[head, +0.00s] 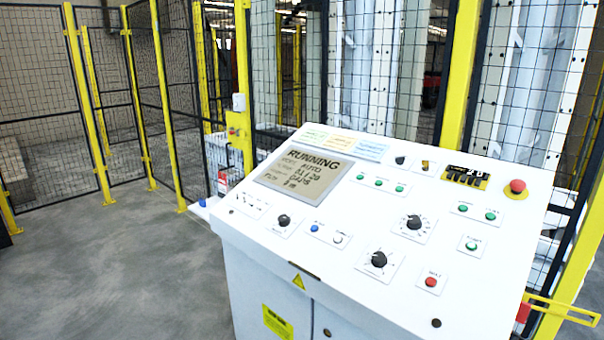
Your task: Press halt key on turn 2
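The white control console (240,235) stands in front of me, its sloped panel facing me. The red round halt key (431,282) is at the lower right of the panel, under a small label that is hard to read. The display (303,172) at the panel's upper left reads RUNNING, with AUTO below and a line that looks like 01/20; the smaller text is blurred. Neither of my grippers is in view, and nothing touches the halt key.
A red mushroom button (517,186) on a yellow base is at the panel's upper right. Dark knobs, including one (379,259) left of the halt key, and green buttons are spread over the panel. Yellow-posted mesh fencing stands behind. The floor (110,270) at left is clear.

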